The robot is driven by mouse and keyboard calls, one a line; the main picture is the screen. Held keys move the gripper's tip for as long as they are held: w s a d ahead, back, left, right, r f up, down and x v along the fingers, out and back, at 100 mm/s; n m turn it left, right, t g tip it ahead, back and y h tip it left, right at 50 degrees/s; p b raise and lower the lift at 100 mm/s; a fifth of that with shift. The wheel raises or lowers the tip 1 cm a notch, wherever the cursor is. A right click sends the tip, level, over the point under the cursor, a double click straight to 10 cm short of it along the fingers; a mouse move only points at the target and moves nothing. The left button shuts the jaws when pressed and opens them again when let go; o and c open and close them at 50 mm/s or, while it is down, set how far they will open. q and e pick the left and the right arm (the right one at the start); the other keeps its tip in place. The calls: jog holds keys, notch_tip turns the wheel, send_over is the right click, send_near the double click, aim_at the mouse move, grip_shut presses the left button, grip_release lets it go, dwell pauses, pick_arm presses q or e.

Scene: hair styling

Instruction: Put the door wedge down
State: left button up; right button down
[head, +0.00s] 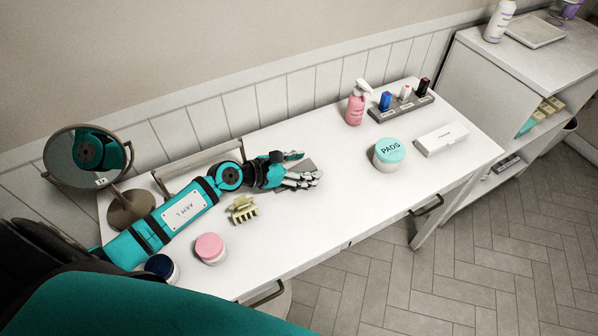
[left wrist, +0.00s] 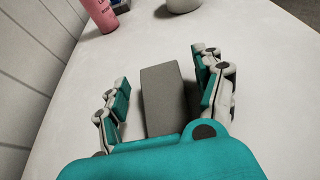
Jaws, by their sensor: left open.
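The door wedge (left wrist: 166,98) is a dark grey block. In the left wrist view it lies on the white table between the fingers of my left gripper (left wrist: 165,92), with a visible gap on each side. In the head view the wedge (head: 307,164) shows only in part behind the fingers. My left gripper (head: 303,172) is open and low over the middle of the white table (head: 340,210). The near end of the wedge is hidden by the gripper's palm. My right gripper is not in view.
A yellow-green claw clip (head: 242,209), a pink-lidded jar (head: 210,248) and a round mirror (head: 85,155) stand near my left arm. A pink pump bottle (head: 355,106), a PADS jar (head: 388,155) and a white box (head: 440,140) stand to the right. The table's front middle is clear.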

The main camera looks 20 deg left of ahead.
pick_arm(q)
jog(key=c, duration=1.4)
jog(key=shift+r, duration=0.55)
jog(key=r, duration=0.1)
jog(key=s+r+p, duration=0.1)
jog(key=shift+d+r, duration=0.15)
jog(key=shift+r, duration=0.15)
jog(key=s+d, duration=0.1)
jog(key=s, duration=0.3)
jog(key=s+d+r+p, duration=0.1)
jog(key=s+d, duration=0.1)
jog(key=s, duration=0.3)
jog(key=s+d, duration=0.2)
jog(key=s, duration=0.3)
jog(key=shift+d+r, duration=0.15)
jog(key=shift+r, duration=0.05)
jog(key=a+r+m+g+h, duration=0.1)
jog(key=r, duration=0.4)
jog(key=w+a+r+m+h, duration=0.1)
jog(key=r, duration=0.3)
jog(key=w+a+r+m+g, duration=0.1)
jog(key=r, duration=0.4)
jog(key=shift+a+r+g+h, duration=0.3)
jog(key=shift+a+h, duration=0.1)
jog(key=shift+w, duration=0.1)
